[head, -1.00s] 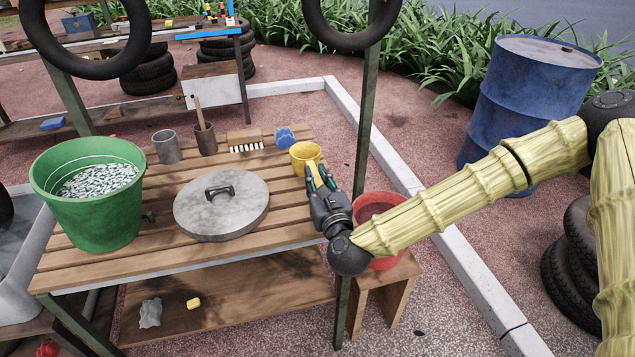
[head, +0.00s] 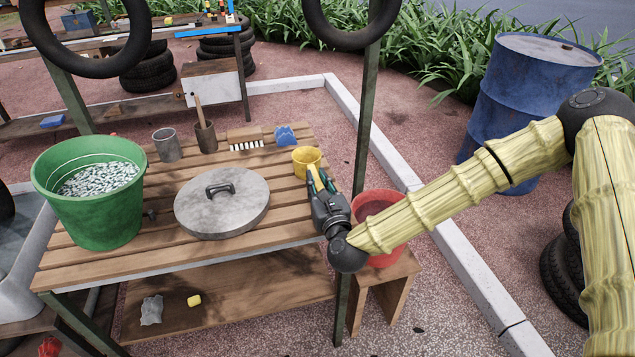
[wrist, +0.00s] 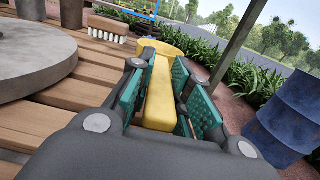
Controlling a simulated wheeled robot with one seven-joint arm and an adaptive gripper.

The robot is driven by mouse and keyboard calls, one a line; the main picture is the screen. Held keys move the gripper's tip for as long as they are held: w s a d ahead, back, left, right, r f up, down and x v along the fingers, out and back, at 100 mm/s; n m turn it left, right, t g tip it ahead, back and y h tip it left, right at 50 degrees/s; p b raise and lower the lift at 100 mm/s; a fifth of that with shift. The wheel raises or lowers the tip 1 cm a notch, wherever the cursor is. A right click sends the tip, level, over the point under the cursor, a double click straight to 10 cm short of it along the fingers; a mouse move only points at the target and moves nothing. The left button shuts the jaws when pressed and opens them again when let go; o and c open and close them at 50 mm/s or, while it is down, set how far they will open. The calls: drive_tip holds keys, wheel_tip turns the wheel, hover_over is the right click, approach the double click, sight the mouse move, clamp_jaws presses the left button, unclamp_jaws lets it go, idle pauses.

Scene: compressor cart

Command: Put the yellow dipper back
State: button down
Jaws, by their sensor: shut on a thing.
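The yellow dipper (head: 307,160) is at the right end of the slatted wooden table (head: 150,215). My gripper (head: 322,182) is shut on its handle. In the wrist view the yellow handle (wrist: 159,95) runs between the two green finger pads of my gripper (wrist: 160,105), with the cup part of the dipper beyond, partly hidden. Whether the cup touches the table top I cannot tell. The green bucket (head: 95,215), full of small pale and dark pieces, stands at the table's left end. A round grey lid (head: 235,210) lies flat between bucket and dipper.
A blue sponge (head: 286,135), a brush (head: 246,140), a brown pot with a stick (head: 205,140) and a grey cup (head: 167,146) line the back edge. A dark post (head: 363,140) rises just right of the dipper.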

drive_tip(key=c, duration=1.3)
unclamp_jaws()
drive_tip(key=shift+f, duration=0.1)
drive_tip(key=shift+r, duration=0.2)
drive_tip(key=b+v, duration=0.1)
drive_tip(key=v, duration=1.1)
drive_tip(key=shift+f, duration=0.1)
drive_tip(key=shift+s, duration=0.15)
